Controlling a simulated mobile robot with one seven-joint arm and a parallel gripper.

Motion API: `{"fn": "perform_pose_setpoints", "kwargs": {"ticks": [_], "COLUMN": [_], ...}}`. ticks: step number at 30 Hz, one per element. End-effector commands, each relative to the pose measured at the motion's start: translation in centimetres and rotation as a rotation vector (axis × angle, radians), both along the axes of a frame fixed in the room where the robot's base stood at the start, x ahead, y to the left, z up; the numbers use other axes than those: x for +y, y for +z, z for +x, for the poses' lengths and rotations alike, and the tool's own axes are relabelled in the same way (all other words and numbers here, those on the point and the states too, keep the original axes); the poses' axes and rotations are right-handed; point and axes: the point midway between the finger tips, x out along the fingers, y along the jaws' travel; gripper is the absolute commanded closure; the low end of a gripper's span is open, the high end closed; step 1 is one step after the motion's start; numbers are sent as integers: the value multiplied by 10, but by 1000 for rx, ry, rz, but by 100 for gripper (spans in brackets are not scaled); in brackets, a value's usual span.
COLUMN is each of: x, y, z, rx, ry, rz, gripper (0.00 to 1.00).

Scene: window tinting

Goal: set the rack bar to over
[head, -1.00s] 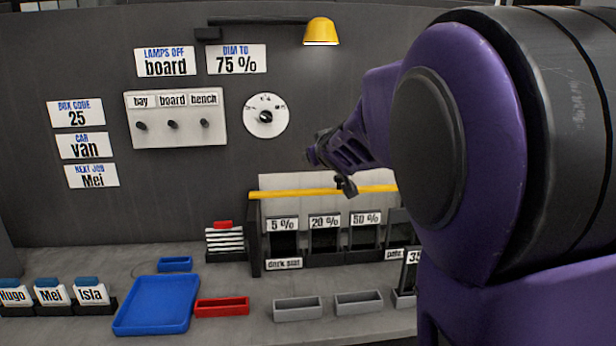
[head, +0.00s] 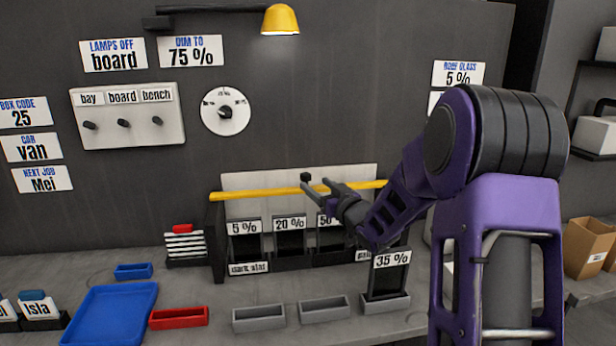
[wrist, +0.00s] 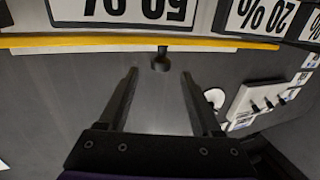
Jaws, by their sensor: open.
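The yellow rack bar (head: 255,193) runs across the front of the rack's pale back panel, above the film slots, in the head view. It also crosses the top of the wrist view (wrist: 100,42). A small dark knob (head: 306,177) stands at the bar; in the wrist view the knob (wrist: 161,62) lies ahead, between the lines of the two fingers. My gripper (head: 318,187) is open and empty, close to the knob. In the wrist view my gripper (wrist: 160,75) has its fingers apart, with the knob just beyond the tips. Contact cannot be told.
Rack slots labelled 5 % (head: 244,228) and 20 % (head: 290,224) stand below the bar. A 35 % sample (head: 390,275) stands in a grey holder at front right. Grey trays (head: 258,319), a red tray (head: 179,318) and a blue tray (head: 110,312) lie on the bench.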

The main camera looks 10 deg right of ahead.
Motion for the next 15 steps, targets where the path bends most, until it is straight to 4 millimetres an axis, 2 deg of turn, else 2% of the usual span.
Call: {"fn": "perform_pose_setpoints", "kwargs": {"ticks": [9, 15], "x": [17, 22], "y": [0, 0], "z": [46, 64], "rx": [0, 2], "ry": [2, 2], "rz": [1, -1], "gripper": [34, 34]}}
